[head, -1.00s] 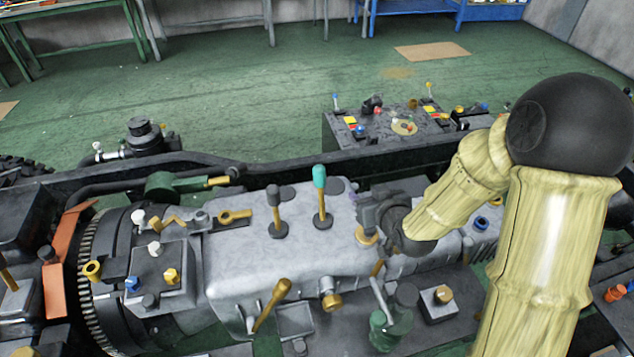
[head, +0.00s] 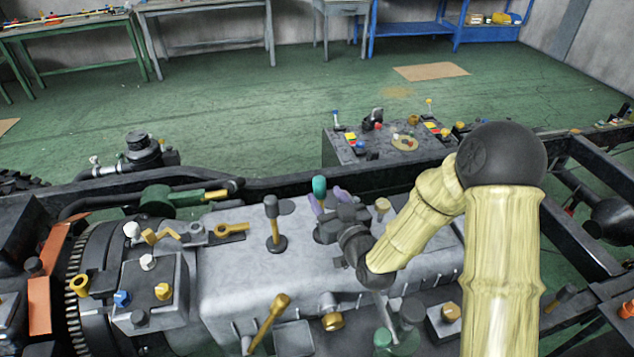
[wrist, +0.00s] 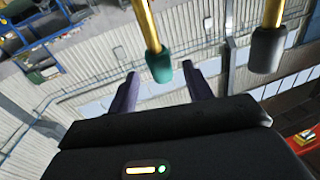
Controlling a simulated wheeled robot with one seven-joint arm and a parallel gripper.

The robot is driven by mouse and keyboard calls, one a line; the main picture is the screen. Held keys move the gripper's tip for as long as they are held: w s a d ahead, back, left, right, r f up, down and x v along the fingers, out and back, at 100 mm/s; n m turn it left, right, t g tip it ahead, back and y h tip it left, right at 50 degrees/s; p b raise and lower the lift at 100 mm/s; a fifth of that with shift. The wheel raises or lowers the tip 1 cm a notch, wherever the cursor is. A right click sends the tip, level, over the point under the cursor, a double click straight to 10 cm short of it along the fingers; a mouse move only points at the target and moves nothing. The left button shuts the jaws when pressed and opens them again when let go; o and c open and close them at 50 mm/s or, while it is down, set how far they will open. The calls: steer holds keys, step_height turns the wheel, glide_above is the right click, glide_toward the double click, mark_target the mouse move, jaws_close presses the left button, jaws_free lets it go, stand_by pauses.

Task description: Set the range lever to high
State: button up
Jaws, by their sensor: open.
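Two levers stand upright on the pale grey gearbox housing (head: 235,275). One has a green knob (head: 319,186), the other a dark grey knob (head: 271,206). I cannot tell from any label which is the range lever. My gripper (head: 328,197) is at the green-knobbed lever, its purple fingers open on either side of it; its body hides the lever's stem and base. In the wrist view, the green knob (wrist: 159,67) shows between the open fingertips (wrist: 162,84), and I cannot tell if it touches either. The dark knob (wrist: 267,50) is outside them, to the right.
A brass-coloured handle (head: 267,318) leans at the housing's near side. A valve block (head: 150,290) with coloured knobs is at left. A control panel (head: 385,145) with small levers stands behind the dark chassis rail. Green floor (head: 240,110) is open beyond.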

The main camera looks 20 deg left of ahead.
mark_target(316, 183)
steer(key=p+x, duration=0.1)
steer(key=x, duration=0.5)
steer(key=shift+a, duration=0.1)
jaws_close()
